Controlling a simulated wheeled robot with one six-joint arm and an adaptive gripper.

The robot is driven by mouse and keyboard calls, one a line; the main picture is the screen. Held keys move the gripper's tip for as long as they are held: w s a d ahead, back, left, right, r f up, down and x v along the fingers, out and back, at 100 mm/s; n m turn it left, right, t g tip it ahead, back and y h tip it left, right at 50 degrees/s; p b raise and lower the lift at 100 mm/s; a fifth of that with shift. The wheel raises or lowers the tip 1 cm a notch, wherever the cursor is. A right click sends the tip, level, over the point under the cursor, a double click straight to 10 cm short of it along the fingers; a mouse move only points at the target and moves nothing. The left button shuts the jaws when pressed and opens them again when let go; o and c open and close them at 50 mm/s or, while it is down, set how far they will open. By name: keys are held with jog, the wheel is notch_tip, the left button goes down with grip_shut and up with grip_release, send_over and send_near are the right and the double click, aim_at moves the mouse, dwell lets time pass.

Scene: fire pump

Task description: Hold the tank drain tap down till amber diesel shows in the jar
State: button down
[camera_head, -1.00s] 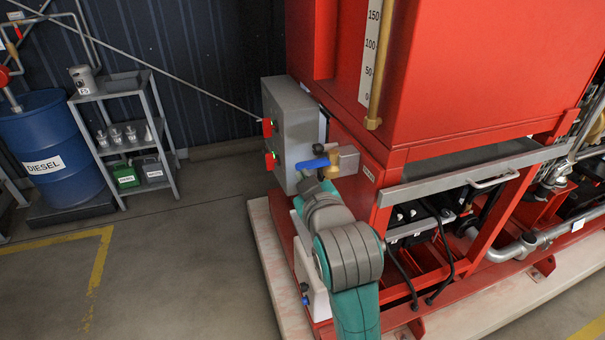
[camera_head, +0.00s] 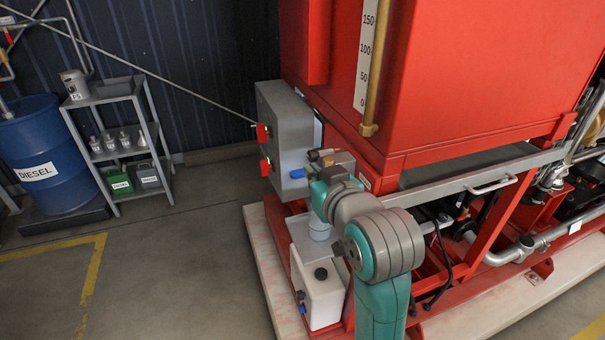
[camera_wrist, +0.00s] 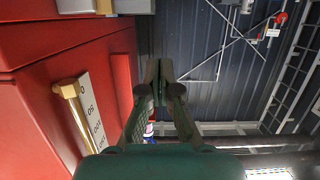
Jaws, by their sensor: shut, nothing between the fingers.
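My gripper (camera_wrist: 160,66) is shut and empty in the wrist view, its two dark fingers together. In the head view my wrist is at the tap, and the fingers cannot be made out clearly. The brass tap body (camera_head: 328,157) shows at the tank's lower left corner. Only a short piece of its blue handle (camera_head: 298,173) shows left of my wrist; whether my fingers touch it cannot be told. A pale bluish cylinder, apparently the jar (camera_head: 319,231), stands below on a grey shelf, partly behind my arm. No amber shows in it.
The red tank (camera_head: 450,80) carries a brass-edged level gauge (camera_head: 372,65). A grey control box (camera_head: 289,135) stands left of the tap. A white container (camera_head: 321,292) is below the shelf. A blue diesel drum (camera_head: 40,150) and rack (camera_head: 118,140) stand left beyond clear floor.

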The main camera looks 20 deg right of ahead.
jog(key=shift+d+r, duration=0.15)
jog(key=w+f, duration=0.6)
jog(key=w, duration=0.3)
jog(key=shift+w+f, duration=0.2)
jog(key=shift+w, duration=0.1)
dwell(0.3)
